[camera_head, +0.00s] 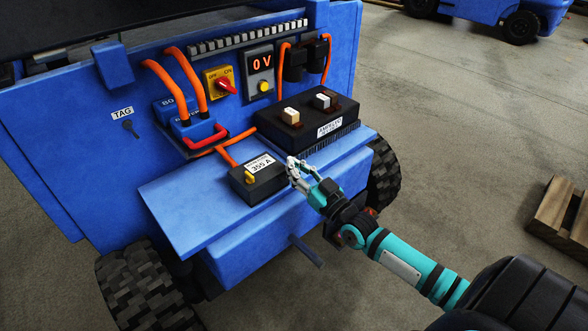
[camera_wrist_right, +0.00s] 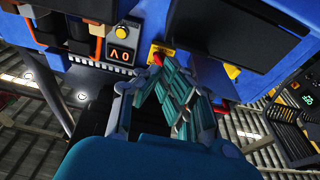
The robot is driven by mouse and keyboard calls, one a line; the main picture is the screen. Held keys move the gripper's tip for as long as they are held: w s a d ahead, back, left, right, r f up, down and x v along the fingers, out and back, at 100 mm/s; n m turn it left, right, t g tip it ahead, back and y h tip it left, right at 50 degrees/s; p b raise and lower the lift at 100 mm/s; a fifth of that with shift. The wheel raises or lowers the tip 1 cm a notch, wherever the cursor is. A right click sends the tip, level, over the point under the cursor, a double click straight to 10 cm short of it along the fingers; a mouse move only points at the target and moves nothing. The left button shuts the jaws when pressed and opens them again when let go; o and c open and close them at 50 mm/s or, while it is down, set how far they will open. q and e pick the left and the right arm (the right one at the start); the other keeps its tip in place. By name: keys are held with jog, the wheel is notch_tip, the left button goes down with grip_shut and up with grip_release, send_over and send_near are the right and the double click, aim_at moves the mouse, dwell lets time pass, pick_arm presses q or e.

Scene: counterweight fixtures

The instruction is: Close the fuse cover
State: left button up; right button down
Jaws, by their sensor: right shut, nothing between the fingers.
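The fuse cover (camera_head: 262,185) is a black box-shaped piece with a white "350 A" label and a yellow latch at its left end. It lies on the blue shelf of the vehicle, with an orange cable running to its back. It looks flat and down, but I cannot tell whether it is fully closed. My right gripper (camera_head: 292,170) is shut and empty, with its fingertips at the right end of the cover; I cannot tell whether they touch. In the right wrist view the shut fingers (camera_wrist_right: 158,72) point at the panel. My left gripper is not in view.
Behind stand a black labelled fuse block (camera_head: 308,125), a red rotary switch (camera_head: 226,87) on a yellow plate, a "0V" display (camera_head: 262,62) and orange cables (camera_head: 165,82). A wooden pallet (camera_head: 560,215) lies on the floor at right.

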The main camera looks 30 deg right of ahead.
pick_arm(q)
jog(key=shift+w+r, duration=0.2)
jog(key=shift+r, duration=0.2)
pick_arm(e)
jog(key=shift+s+f, duration=0.4)
jog(key=shift+f, duration=0.4)
jog(key=shift+f, duration=0.1)
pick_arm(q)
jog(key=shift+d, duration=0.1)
pick_arm(e)
jog(key=shift+s+f, duration=0.1)
